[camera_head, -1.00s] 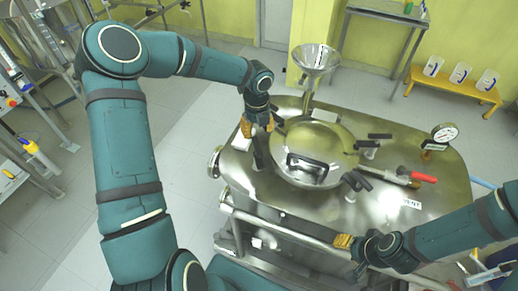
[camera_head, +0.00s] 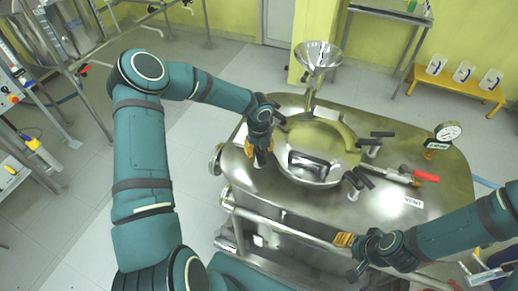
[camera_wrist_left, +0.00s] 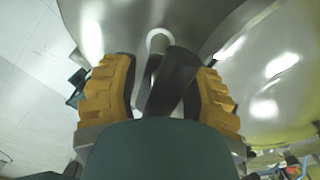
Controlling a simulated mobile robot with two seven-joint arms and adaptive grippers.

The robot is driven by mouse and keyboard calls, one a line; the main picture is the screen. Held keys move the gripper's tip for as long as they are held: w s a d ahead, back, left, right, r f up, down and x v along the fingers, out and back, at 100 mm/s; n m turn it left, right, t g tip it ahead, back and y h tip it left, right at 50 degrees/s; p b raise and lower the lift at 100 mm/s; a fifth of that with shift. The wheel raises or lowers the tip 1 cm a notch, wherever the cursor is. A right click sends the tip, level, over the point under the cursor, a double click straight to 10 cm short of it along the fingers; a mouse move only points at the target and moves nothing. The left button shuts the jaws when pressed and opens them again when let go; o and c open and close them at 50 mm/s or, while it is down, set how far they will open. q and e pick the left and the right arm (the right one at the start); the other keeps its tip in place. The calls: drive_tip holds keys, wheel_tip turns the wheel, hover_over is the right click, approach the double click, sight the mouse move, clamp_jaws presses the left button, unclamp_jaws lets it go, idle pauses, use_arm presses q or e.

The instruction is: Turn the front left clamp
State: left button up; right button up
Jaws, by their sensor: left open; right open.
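The front left clamp shows in the left wrist view as a black handle (camera_wrist_left: 172,80) on a steel post. In the head view it is mostly hidden by my left gripper (camera_head: 260,153) at the left edge of the round lid (camera_head: 318,140). In the left wrist view, the yellow-padded fingers of my left gripper (camera_wrist_left: 168,98) are open, one on each side of the handle. I cannot tell whether either finger touches it. My right gripper (camera_head: 346,246) is open and empty at the vessel's front edge, low and right of the lid.
Other black-handled clamps stand around the lid, at the front right (camera_head: 358,180) and back right (camera_head: 373,145). A steel funnel (camera_head: 317,57) stands behind the lid. A pressure gauge (camera_head: 447,132) and a red-handled valve (camera_head: 425,176) are on the right of the steel top.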

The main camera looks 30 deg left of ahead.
use_arm(q)
clamp_jaws()
drive_tip(key=shift+s, duration=0.1)
drive_tip(key=n+b, duration=0.3)
drive_tip(key=n, duration=0.1)
drive_tip(key=shift+f+n, duration=0.15)
drive_tip(key=shift+n, duration=0.15)
drive_tip(key=n+b, duration=0.3)
drive_tip(key=n, duration=0.2)
drive_tip(key=shift+n, duration=0.3)
drive_tip(key=n+b, duration=0.1)
drive_tip(key=n, duration=0.1)
drive_tip(key=shift+n, duration=0.3)
drive_tip(key=n+b, duration=0.2)
drive_tip(key=n, duration=0.3)
